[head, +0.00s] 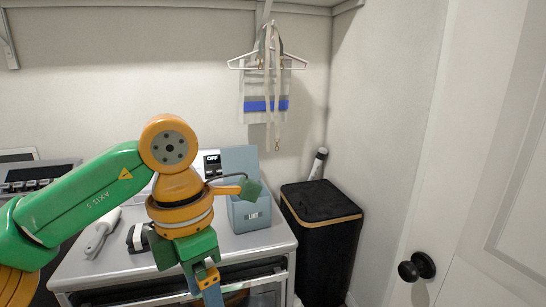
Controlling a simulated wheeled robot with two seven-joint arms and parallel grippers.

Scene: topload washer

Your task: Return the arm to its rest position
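My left arm, green and orange, comes in from the left and bends down over the white-topped unit (232,240). Its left gripper (207,281) points down near the unit's front edge, low in the picture. The fingers are seen at a poor angle, so I cannot tell whether they are open or shut, and I see no object clearly held. My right arm and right gripper are not in view.
On the unit are a grey-blue lint bin (250,214), a box marked OFF (212,165) and a white-handled tool (101,234). A black bin (322,240) stands right of it. A hanger (266,64) hangs above. A white door with a black knob (417,267) is at right.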

